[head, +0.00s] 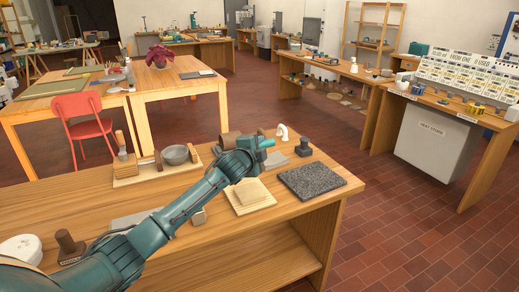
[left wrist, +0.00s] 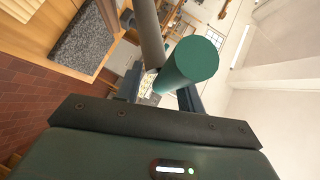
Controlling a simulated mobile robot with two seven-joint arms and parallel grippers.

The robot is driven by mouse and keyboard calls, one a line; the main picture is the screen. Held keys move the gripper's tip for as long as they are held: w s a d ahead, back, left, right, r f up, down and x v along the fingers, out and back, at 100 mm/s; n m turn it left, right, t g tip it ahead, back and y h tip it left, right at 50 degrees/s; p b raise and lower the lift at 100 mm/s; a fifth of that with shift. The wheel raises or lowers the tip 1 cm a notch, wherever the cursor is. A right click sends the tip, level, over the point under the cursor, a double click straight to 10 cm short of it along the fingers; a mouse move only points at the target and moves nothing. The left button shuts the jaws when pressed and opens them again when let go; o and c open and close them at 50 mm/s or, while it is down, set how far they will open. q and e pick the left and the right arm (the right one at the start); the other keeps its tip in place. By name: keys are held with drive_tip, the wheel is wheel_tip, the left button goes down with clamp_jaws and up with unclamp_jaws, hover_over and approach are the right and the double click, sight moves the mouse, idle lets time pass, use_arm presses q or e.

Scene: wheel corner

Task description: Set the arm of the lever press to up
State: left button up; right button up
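The body of the lever press cannot be made out clearly; my left arm and gripper cover part of the near bench. A teal cylindrical grip (left wrist: 188,65) shows close up in the left wrist view beside a grey-brown rod (left wrist: 150,35); I take them for the press's lever. My left gripper (head: 264,149) is above the bench at the grip. Its fingers (left wrist: 160,92) are apart, with a visible gap left of the grip. My right gripper is not in view.
The near bench (head: 270,232) carries a dark granite slab (head: 312,181), a pale block on a board (head: 250,195), a dark knobbed block (head: 303,147) and a wooden tray with a bowl (head: 176,155). Red tiled floor (head: 400,245) is clear to the right.

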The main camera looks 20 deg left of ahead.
use_arm(q)
drive_tip(key=shift+o, duration=0.7)
drive_tip(key=shift+w+a, duration=0.1)
drive_tip(key=shift+a, duration=0.35)
drive_tip(key=shift+s+d, duration=0.1)
drive_tip(key=shift+s, duration=0.2)
drive_tip(key=b+v, duration=0.1)
drive_tip(key=v, duration=1.1)
drive_tip(key=shift+s, duration=0.25)
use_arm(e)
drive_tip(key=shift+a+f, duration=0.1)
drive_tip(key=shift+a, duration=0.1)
use_arm(q)
drive_tip(key=shift+d, duration=0.15)
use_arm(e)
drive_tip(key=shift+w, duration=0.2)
